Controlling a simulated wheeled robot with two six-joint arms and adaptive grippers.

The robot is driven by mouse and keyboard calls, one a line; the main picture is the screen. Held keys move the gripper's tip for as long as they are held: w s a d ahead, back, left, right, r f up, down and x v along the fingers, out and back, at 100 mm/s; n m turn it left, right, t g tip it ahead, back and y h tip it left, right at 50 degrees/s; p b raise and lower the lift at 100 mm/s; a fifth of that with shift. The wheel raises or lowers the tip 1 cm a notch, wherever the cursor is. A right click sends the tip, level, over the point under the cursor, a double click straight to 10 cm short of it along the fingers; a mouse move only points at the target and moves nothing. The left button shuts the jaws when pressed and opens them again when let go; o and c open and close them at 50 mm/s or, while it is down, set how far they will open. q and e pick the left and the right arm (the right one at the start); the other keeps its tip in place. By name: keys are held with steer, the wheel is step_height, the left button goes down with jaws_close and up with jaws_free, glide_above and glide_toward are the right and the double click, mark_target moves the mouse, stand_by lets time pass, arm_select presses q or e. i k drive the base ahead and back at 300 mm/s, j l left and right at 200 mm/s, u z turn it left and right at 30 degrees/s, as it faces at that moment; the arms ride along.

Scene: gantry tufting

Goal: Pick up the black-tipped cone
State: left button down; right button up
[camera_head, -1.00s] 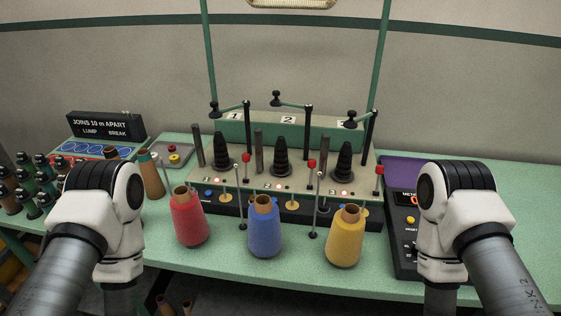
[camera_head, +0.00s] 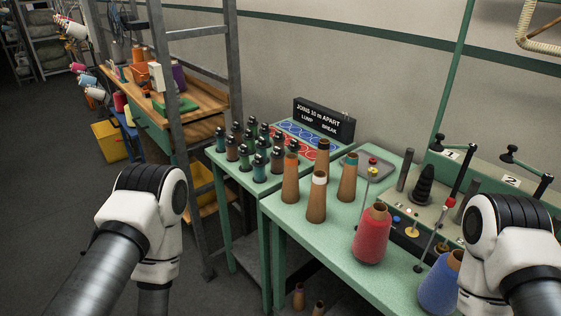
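Several bare brown cones stand upright on the left part of the green table. The one at the back, with a dark, black-looking tip (camera_head: 322,158), is partly hidden behind the others. In front of it are a white-tipped cone (camera_head: 317,201), a cone with an orange-brown tip (camera_head: 290,184) and a teal-tipped cone (camera_head: 347,181). Neither gripper is in view. Only my arm links show, the left one at lower left, apart from the table, and the right one at lower right, in front of the table.
A rack of dark-capped spools (camera_head: 244,150) and a sign box (camera_head: 322,119) stand behind and left of the cones. A red yarn cone (camera_head: 371,238) and a blue one (camera_head: 439,287) stand to the right. A metal shelf frame (camera_head: 190,140) rises at left.

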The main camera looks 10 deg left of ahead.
mark_target(321, 160)
steer(key=z, duration=0.4)
steer(key=j+z, duration=0.15)
steer(key=z, duration=0.2)
steer(key=i+j+z, duration=0.1)
steer(key=z, duration=0.3)
steer(key=j+z, duration=0.1)
steer(key=z, duration=0.3)
steer(key=j+z, duration=0.2)
steer(key=j, duration=0.25)
steer(key=j+z, duration=0.2)
steer(key=j, duration=0.3)
steer(key=k+j+z, duration=0.25)
steer(key=j, duration=0.2)
steer(key=j+z, duration=0.2)
steer(key=j, duration=0.25)
steer(key=k+j+z, duration=0.2)
steer(key=j, duration=0.2)
